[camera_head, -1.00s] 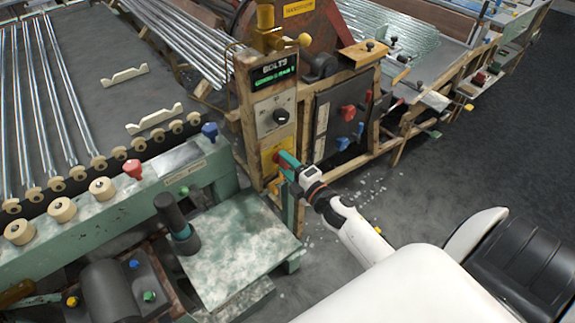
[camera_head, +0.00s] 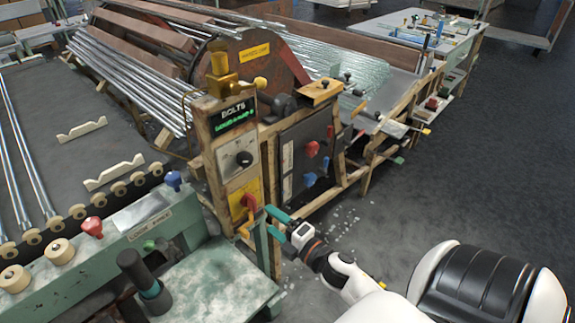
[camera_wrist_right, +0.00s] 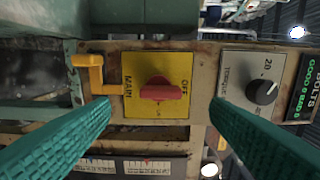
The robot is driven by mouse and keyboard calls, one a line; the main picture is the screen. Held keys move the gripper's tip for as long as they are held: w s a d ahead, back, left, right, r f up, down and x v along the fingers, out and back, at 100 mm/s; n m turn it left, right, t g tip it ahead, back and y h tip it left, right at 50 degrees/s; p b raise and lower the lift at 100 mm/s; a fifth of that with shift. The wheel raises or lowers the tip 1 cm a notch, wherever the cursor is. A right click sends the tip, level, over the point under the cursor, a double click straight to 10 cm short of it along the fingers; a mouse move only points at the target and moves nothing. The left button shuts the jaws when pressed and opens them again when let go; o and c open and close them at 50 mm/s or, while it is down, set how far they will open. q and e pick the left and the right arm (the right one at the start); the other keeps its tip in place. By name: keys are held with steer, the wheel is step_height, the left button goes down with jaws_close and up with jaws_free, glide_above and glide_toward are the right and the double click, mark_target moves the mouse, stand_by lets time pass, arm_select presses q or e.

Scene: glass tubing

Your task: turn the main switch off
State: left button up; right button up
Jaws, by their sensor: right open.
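The main switch is a red handle (camera_head: 249,203) on a yellow plate (camera_head: 236,192), low on the wooden control post. In the right wrist view the red handle (camera_wrist_right: 160,92) sits in the middle of the yellow plate (camera_wrist_right: 150,60), which reads MAIN and OFF. That picture is turned sideways, and the handle's long side runs along the post. My right gripper (camera_head: 273,222) is open, its teal fingers apart and just right of the switch. In the wrist view its fingers (camera_wrist_right: 160,112) lie either side of the handle, with nothing between them. My left gripper is not in view.
A yellow bracket (camera_wrist_right: 90,72) projects beside the plate. Above the switch are a black dial (camera_head: 244,158) and the BOLTS display (camera_head: 233,116). A dark panel (camera_head: 305,155) with red and blue knobs stands to the right. A green machine table (camera_head: 215,285) is at lower left.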

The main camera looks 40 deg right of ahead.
steer(key=s, duration=0.4)
steer(key=shift+s+d, duration=0.15)
steer(key=shift+s, duration=0.25)
steer(key=s+a+f+m+g+h, duration=0.1)
steer(key=s+f+m+g, duration=0.2)
steer(key=f, duration=0.7)
steer(key=s+a+f+m+g, duration=0.1)
steer(key=s+f+m+g, duration=0.2)
steer(key=f, duration=0.7)
steer(key=s+a+f+m+g+h, duration=0.1)
steer(key=s+f+m+g, duration=0.2)
steer(key=f, duration=0.7)
steer(key=s+a+f+m+g, duration=0.3)
steer(key=s+f, duration=0.5)
steer(key=s, duration=0.3)
steer(key=s+a+f+m+g, duration=0.3)
steer(key=s+f, duration=0.5)
steer(key=s, duration=0.4)
steer(key=shift+a+m+g+y+p, duration=0.2)
steer(key=shift+m+g+y+p, duration=0.15)
steer(key=shift+m+g, duration=0.55)
